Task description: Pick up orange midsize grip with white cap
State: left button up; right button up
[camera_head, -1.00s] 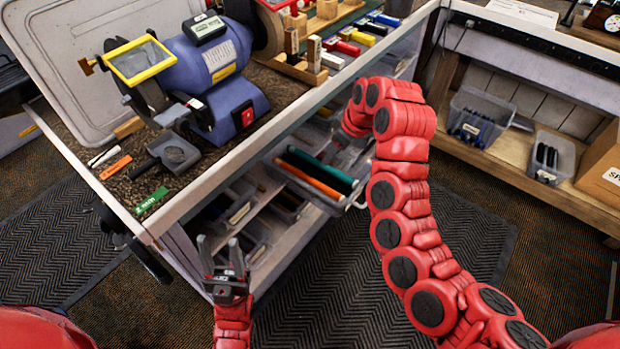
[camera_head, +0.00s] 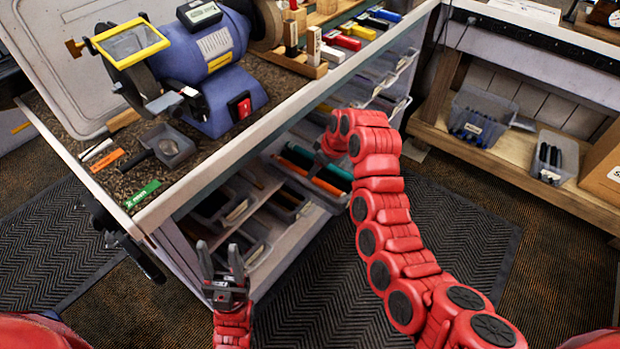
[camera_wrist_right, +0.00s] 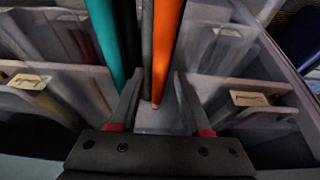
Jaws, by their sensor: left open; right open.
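An orange grip (camera_head: 325,186) lies in a clear bin on the cart's side, beside a teal grip (camera_head: 325,169). My left gripper (camera_head: 222,262) is open and empty in front of the cart.
The cart's shelf (camera_head: 277,232) holds bins with labels on both sides of the grips' bin. A blue grinder (camera_head: 205,60) stands on the cart top (camera_head: 75,122). A wooden bench (camera_head: 440,135) with bins is at the right. The matted floor between is clear.

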jog(key=shift+x, duration=2)
grip_shut()
jog(key=shift+r, duration=0.15)
notch_tip(320, 180, up, 10)
